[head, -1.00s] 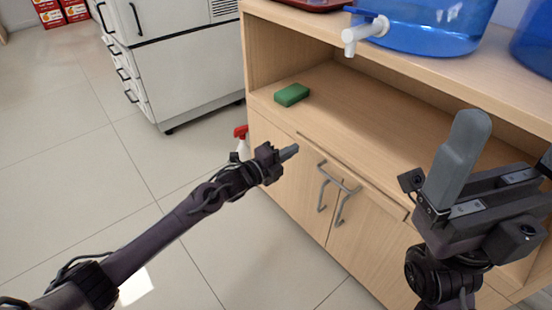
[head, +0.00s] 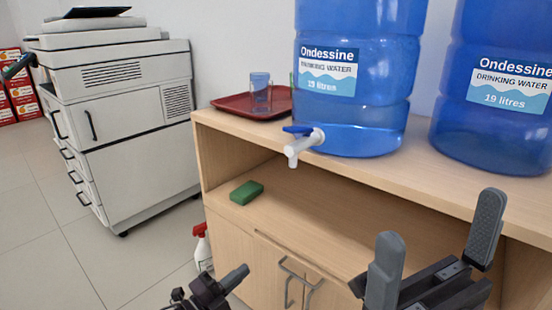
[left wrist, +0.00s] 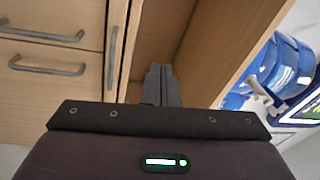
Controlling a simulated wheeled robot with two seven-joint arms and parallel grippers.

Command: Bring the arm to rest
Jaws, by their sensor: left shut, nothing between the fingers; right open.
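My left gripper (head: 236,277) is at the bottom of the head view, in front of the cabinet doors. Its fingers are shut with nothing between them. In the left wrist view the shut fingers (left wrist: 160,86) point toward the open shelf of the cabinet. My right gripper (head: 436,250) is at the lower right of the head view. Its two fingers stand wide apart and it is empty. Most of both arms lies outside the head view.
The wooden cabinet (head: 440,194) carries water bottles (head: 356,110), one with a white tap (head: 300,147), and a red tray (head: 228,104) with a clear cup (head: 260,95). A green sponge (head: 246,192) lies on its shelf. A spray bottle (head: 203,252) and printer (head: 120,120) stand left.

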